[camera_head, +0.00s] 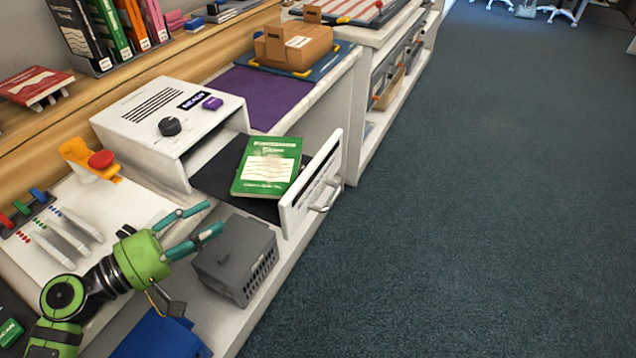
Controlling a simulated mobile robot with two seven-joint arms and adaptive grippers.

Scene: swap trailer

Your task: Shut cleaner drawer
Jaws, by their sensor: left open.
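The cleaner is a white box (165,125) with a dark knob, a small display and a purple button, on the bench. Its drawer (312,186) is pulled out to the right, with a white front and a metal handle. A green book (268,168) lies on the drawer's dark bed. My left gripper (214,217) is open and empty, its teal fingers left of the drawer and above the grey crate. It is apart from the drawer front. My right gripper is not in view.
An orange stand with a red button (101,159) is left of the cleaner. A brown box (293,46) sits behind on a blue mat. The carpet at right is clear.

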